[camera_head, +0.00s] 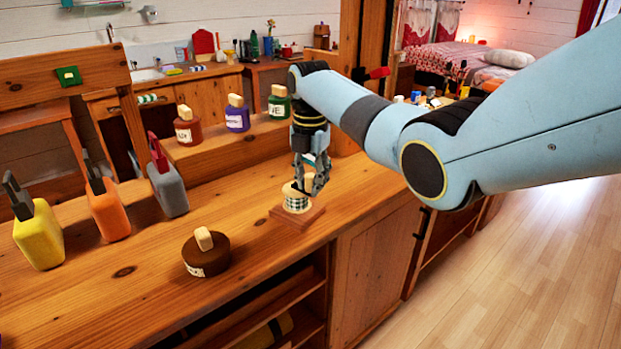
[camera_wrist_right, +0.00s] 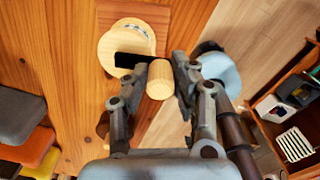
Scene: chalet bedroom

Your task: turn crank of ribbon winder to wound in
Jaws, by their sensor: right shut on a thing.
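The ribbon winder stands on the wooden counter, with a square wooden base (camera_head: 297,217) and a pale spool wound with checked ribbon (camera_head: 296,205). In the right wrist view its pale round spool flange (camera_wrist_right: 112,50) has a black crank arm (camera_wrist_right: 130,61) reaching to a pale cylindrical handle (camera_wrist_right: 160,82). My right gripper (camera_head: 311,188) comes down over the winder from above. In the right wrist view its fingers (camera_wrist_right: 160,72) are on both sides of the handle, shut on it. In the head view the fingers partly hide the crank. My left gripper is not in view.
A round brown lidded pot (camera_head: 206,256) stands on the counter at front left of the winder. Yellow (camera_head: 40,236), orange (camera_head: 108,212) and grey (camera_head: 168,190) containers stand further left. Labelled jars (camera_head: 188,130) line the raised shelf behind. Counter around the base is clear.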

